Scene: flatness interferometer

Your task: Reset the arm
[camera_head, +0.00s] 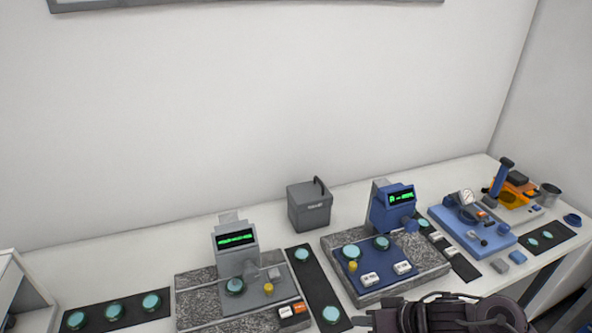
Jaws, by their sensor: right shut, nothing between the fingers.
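My right arm and gripper (378,319) show dark at the bottom edge, right of the middle. The gripper is shut and empty, in front of the blue instrument, and its lower part is cut off by the frame. My left gripper is not in view. A grey interferometer (237,247) with a lit green display stands on a granite slab at the centre left. A blue interferometer (392,205) with a similar display stands on a second granite slab (335,252) to its right.
A dark mat (88,321) with several teal discs lies at the left. Another dark mat (314,283) lies between the instruments. A grey box (309,207) stands behind. A blue gauge fixture (470,230) and orange device (513,191) stand at the right. The back strip of the table is mostly clear.

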